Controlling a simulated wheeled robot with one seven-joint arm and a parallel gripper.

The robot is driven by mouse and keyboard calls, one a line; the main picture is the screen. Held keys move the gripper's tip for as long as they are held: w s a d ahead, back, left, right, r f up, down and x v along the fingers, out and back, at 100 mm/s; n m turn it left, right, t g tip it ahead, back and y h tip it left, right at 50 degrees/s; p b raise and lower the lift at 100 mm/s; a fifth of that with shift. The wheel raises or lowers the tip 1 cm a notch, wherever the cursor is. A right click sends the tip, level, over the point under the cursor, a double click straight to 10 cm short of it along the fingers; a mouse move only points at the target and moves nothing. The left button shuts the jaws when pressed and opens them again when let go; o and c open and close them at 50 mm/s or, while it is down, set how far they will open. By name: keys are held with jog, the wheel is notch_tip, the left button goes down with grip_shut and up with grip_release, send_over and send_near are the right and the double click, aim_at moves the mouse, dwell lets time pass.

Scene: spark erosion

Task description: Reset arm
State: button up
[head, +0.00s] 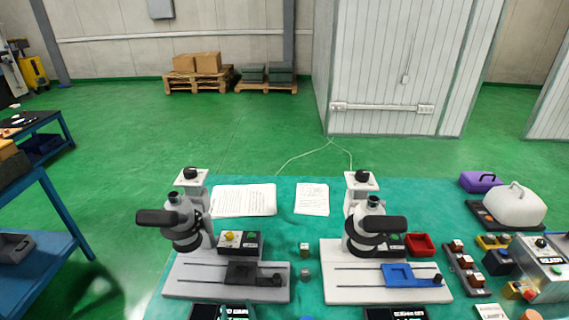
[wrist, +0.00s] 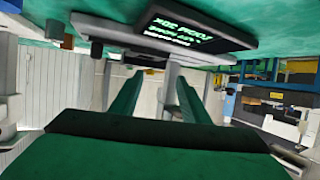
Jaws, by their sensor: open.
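My gripper (wrist: 158,76) shows in the wrist view with two long green fingers spread apart and nothing between them. The wrist picture looks turned over, with the green tabletop along its top edge. A dark display (wrist: 195,24) with green digits is just beyond and above the fingertips there. In the head view I cannot clearly make out my gripper; a small teal piece at the bottom edge may be part of it.
Two microscope-like stations, left (head: 185,222) and right (head: 368,228), stand on the teal-covered table (head: 300,235). Papers (head: 243,200) lie behind. A red tray (head: 420,245), a purple case (head: 480,182) and a white-covered device (head: 514,205) are at right. A blue bench (head: 45,245) stands left.

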jog(key=shift+m+h, duration=0.5)
jog(key=s+d+f, duration=0.1)
jog(key=s, duration=0.1)
jog(key=s+d+f, duration=0.1)
jog(key=s+d, duration=0.1)
jog(key=s+d+f, duration=0.1)
jog(key=shift+s+d+f, duration=0.15)
jog(key=shift+s+f, duration=0.25)
jog(key=s+d+r+m+t+h, duration=0.1)
jog(key=s+d, duration=0.3)
jog(key=s, duration=0.8)
jog(key=s+d+r+m+t+h, duration=0.1)
jog(key=s+d, duration=0.3)
jog(key=s, duration=0.9)
jog(key=shift+m+h, duration=0.3)
jog(key=shift+h, duration=0.3)
jog(key=shift+r, duration=0.1)
